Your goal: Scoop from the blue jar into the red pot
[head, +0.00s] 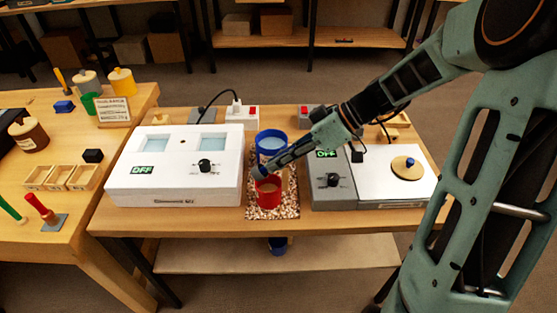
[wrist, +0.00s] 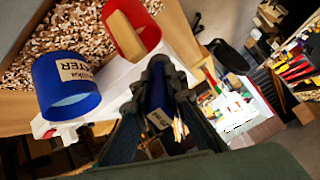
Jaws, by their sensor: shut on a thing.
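The blue jar (head: 271,145) stands on the speckled mat between two devices, with light blue content inside. It shows in the wrist view (wrist: 66,82) with a label ending in "TER". The red pot (head: 268,194) stands upright in front of it, nearer the bench's front edge. My gripper (head: 264,169) reaches in from the right, above the pot and in front of the jar. In the wrist view my gripper (wrist: 162,76) is shut on a narrow dark blue thing (wrist: 158,95), seemingly a handle. Its far end is hidden.
A white two-window device (head: 175,165) stands close on the left, reading OFF. A grey-and-white device (head: 375,180) stands close on the right, also OFF. The speckled mat (head: 289,205) lies between them. Another table (head: 100,150) with small items is at the left.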

